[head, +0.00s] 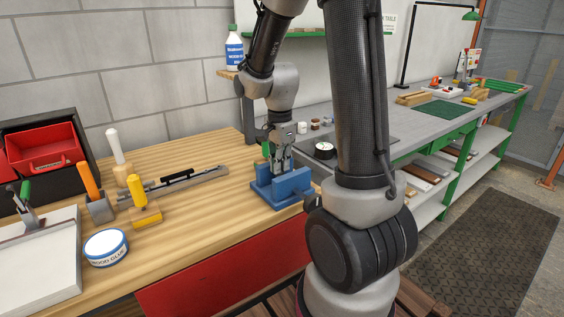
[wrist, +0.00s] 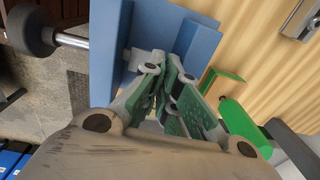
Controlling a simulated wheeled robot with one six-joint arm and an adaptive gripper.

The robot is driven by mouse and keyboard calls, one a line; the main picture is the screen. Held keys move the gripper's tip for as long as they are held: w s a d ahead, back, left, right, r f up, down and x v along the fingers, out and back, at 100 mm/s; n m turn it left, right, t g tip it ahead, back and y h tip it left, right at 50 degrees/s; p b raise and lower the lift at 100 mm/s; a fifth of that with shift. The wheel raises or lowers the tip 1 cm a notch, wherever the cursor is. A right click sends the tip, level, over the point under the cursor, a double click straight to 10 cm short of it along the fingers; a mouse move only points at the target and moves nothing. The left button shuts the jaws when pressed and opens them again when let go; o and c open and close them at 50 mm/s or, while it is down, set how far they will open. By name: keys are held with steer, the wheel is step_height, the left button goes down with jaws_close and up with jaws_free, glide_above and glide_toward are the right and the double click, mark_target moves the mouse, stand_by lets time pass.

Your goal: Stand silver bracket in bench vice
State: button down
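The blue bench vice (head: 286,192) sits near the front edge of the wooden bench. In the wrist view the vice (wrist: 198,40) fills the top middle, with its round-ended screw handle at the upper left. My gripper (head: 280,168) points down over the vice, its fingertips at the jaws. In the wrist view the green-padded fingers of my gripper (wrist: 168,72) are close together at the tips. I cannot make out the silver bracket for certain; anything between the fingertips is hidden by the fingers, and I cannot tell if they hold it.
A green-handled item (wrist: 238,118) stands close beside my gripper. A long grey clamp (head: 190,180), a chisel block (head: 100,207), a yellow-handled tool (head: 137,190) and a glue tin (head: 106,247) lie left. A grey bench (head: 375,122) stands behind. Bare wood surrounds the vice's left side.

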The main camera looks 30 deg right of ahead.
steer(key=shift+s+a+f, duration=0.1)
steer(key=shift+s+f, duration=0.15)
steer(key=shift+f, duration=0.25)
steer(key=shift+s+a+f, duration=0.1)
steer(key=shift+s+f, duration=0.15)
steer(key=shift+f, duration=0.2)
steer(key=shift+w+d+f+g, duration=0.2)
steer(key=shift+w+f+g, duration=0.1)
steer(key=shift+w+f, duration=0.2)
steer(key=c, duration=1.9)
jaws_free()
steer(key=shift+w, duration=0.2)
steer(key=shift+o, duration=0.8)
steer(key=shift+w+r, duration=0.25)
steer(key=shift+w, duration=0.05)
steer(key=shift+o, duration=0.9)
steer(key=r, duration=0.7)
steer(key=s+r, duration=0.1)
steer(key=r, duration=0.3)
steer(key=shift+r, duration=0.1)
steer(key=shift+s, duration=0.1)
